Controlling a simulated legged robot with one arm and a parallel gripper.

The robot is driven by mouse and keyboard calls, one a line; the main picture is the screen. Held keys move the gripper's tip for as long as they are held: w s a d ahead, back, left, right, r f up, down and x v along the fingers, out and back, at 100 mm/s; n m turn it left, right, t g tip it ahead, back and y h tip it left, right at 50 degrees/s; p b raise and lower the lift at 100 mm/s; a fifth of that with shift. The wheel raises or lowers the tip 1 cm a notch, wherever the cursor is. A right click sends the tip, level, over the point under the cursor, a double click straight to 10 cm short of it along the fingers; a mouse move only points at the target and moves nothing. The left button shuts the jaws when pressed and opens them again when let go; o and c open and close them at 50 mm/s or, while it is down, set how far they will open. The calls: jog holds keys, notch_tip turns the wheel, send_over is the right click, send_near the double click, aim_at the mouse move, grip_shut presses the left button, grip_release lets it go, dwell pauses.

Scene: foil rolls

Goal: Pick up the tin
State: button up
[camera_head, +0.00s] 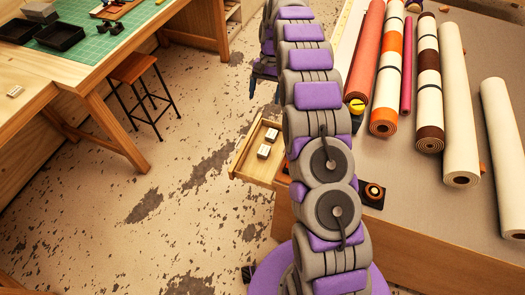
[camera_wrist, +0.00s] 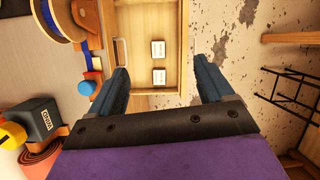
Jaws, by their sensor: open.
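No object is clearly marked as the tin. Two small pale boxes with dark lettering lie apart in an open wooden drawer (camera_wrist: 176,14). The wrist view shows the upper box (camera_wrist: 158,49) and the lower box (camera_wrist: 159,77); the head view shows the nearer box (camera_head: 264,151) and the farther box (camera_head: 271,135). Either may be the tin. My gripper (camera_wrist: 168,76) is open and empty, its blue fingers spread on either side of the drawer in the wrist view. In the head view my gripper (camera_head: 265,90) is partly hidden behind my arm, beyond the drawer.
The drawer juts from a grey-topped table (camera_head: 400,215) bearing several rolls. A dark lettered box (camera_wrist: 42,118) and a blue cylinder (camera_wrist: 86,88) are left of my gripper in the wrist view. A stool (camera_head: 134,70) stands by the left bench. Floor between is clear.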

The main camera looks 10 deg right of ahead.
jog(key=w+d+f+m, duration=0.1)
jog(key=w+d+f, duration=0.25)
jog(key=f, duration=0.55)
jog(key=b, duration=0.5)
send_near(264, 149)
jog(key=shift+m+g, duration=0.3)
jog(key=shift+m, duration=0.1)
jog(key=shift+b+x, duration=1.45)
jog(key=shift+x, duration=3.1)
jog(key=shift+w, duration=0.2)
jog(key=c, duration=1.2)
